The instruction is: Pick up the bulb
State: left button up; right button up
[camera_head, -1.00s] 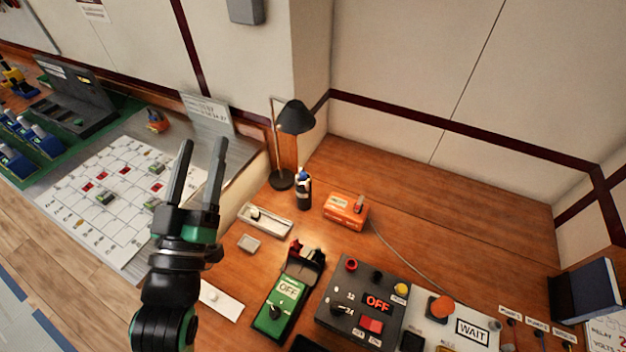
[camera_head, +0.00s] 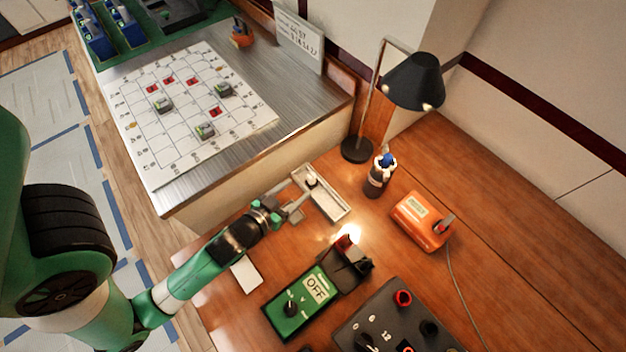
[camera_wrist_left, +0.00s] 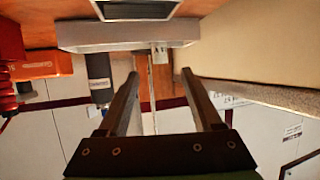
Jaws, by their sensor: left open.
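A small white bulb (camera_head: 312,180) stands at the far end of a shallow pale tray (camera_head: 338,212) on the wooden bench. My left gripper (camera_head: 297,201) is beside the tray's left side, open and empty, with its fingers pointing toward the bulb end. In the left wrist view the open fingers (camera_wrist_left: 160,75) frame a small whitish piece, apparently the bulb (camera_wrist_left: 160,52), against the tray wall (camera_wrist_left: 120,36). It appears beyond the fingertips; the exact gap cannot be told. My right gripper is not in view.
An orange box (camera_head: 418,222) is to the right. A green OFF unit (camera_head: 295,305) with a bright glow is in front. A white card (camera_head: 246,275) lies near the arm.

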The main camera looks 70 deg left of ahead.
aim_at(309, 179)
pick_arm(q)
jog(key=x, duration=0.9)
jog(key=shift+r, duration=0.1)
grip_shut()
